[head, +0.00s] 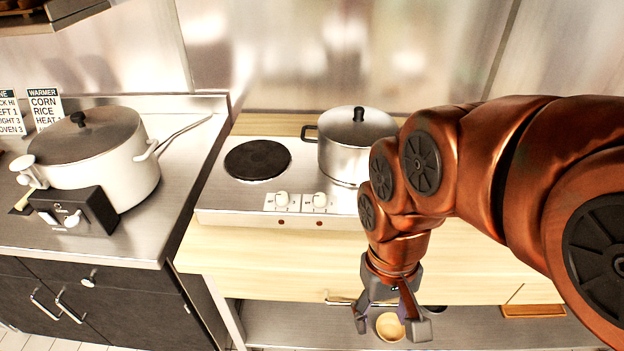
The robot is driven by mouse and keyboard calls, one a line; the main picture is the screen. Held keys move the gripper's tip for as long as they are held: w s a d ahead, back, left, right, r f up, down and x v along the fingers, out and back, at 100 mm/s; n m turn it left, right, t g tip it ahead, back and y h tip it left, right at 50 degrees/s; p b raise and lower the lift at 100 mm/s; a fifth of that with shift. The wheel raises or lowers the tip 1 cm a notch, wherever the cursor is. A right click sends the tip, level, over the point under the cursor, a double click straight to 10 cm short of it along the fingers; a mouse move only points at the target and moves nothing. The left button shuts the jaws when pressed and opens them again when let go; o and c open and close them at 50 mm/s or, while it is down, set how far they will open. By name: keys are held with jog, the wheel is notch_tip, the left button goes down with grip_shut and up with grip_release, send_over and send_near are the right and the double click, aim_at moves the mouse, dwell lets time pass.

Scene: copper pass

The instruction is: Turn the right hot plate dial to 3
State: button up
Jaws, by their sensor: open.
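The hot plate unit (232,205) sits on the wooden counter with two white dials on its front. The right dial (319,200) and the left dial (282,199) stand side by side; their settings are too small to read. A steel pot (350,150) with a black-knobbed lid stands on the right side of the unit. The left plate (257,160) is bare and black. My gripper (391,328) is open, pointing down, in front of the counter edge, below and to the right of the dials. It touches no dial.
A large lidded warmer pot (100,165) with a black control box (75,213) stands on the left steel counter. Signs (46,107) stand behind it. A small bowl (390,326) lies on the lower shelf (290,325). The wooden counter front (270,255) is clear.

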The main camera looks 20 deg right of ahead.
jog(key=w+r+m+t+b, duration=0.15)
jog(key=w+m+b, duration=0.55)
jog(key=w+m, duration=0.85)
jog(key=m+b, duration=0.6)
jog(key=m, duration=0.4)
send_over(320, 196)
jog(key=shift+f+n, duration=0.2)
jog(key=shift+n, duration=0.05)
jog(key=shift+f+p, duration=0.75)
jog(key=shift+f, duration=3)
grip_shut()
